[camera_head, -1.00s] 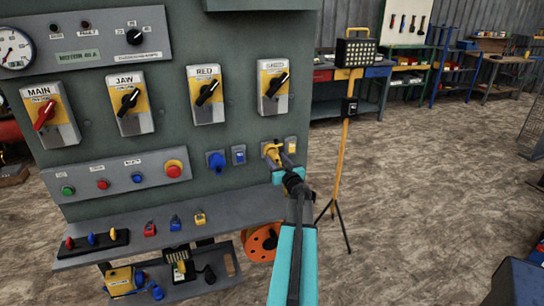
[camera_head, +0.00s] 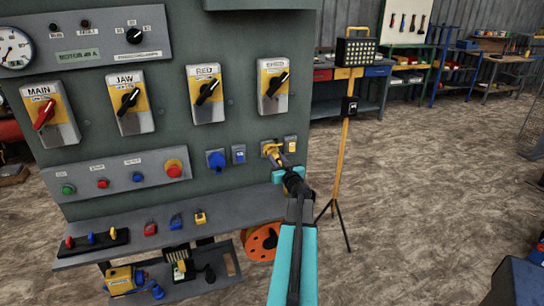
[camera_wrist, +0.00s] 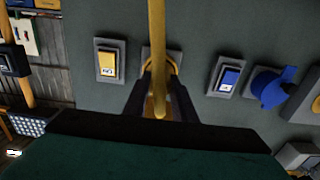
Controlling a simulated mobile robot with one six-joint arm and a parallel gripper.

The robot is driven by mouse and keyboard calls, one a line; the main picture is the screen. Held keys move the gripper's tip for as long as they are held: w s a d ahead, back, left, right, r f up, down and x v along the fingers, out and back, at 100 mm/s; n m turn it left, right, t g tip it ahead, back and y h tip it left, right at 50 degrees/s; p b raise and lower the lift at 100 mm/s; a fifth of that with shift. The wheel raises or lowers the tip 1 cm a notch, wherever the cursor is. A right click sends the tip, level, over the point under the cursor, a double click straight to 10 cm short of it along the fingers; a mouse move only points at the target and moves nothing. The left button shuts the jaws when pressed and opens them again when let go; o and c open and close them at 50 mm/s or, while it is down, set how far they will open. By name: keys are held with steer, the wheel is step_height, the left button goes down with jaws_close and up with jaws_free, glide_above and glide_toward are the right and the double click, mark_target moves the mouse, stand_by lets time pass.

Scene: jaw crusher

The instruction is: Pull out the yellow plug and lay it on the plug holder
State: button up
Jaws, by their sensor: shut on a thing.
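The yellow plug (camera_head: 279,158) is at the yellow socket (camera_head: 269,148) near the right edge of the grey panel. My gripper (camera_head: 283,165) reaches it from the front right, its dark fingers shut on the plug. In the wrist view the fingers (camera_wrist: 156,95) close around the yellow plug (camera_wrist: 158,112), with the socket's yellow ring (camera_wrist: 173,66) behind. A yellow bar, perhaps the cable, runs up through that view and hides part of the plug. I cannot tell how deep the plug sits. I cannot clearly make out the plug holder.
A blue socket (camera_head: 216,161) and small blue switch (camera_head: 239,154) are left of the plug. Below, a ledge (camera_head: 120,252) carries a black strip (camera_head: 92,242) with coloured pieces and several padlocks. An orange cable reel (camera_head: 262,243) hangs lower. A yellow lamp stand (camera_head: 342,150) stands right.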

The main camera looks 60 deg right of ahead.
mark_target(277, 160)
steer(key=shift+s+a, duration=0.15)
steer(key=shift+s, duration=0.15)
stand_by(0.4)
steer(key=shift+p+v, duration=0.95)
steer(key=shift+v, duration=1.35)
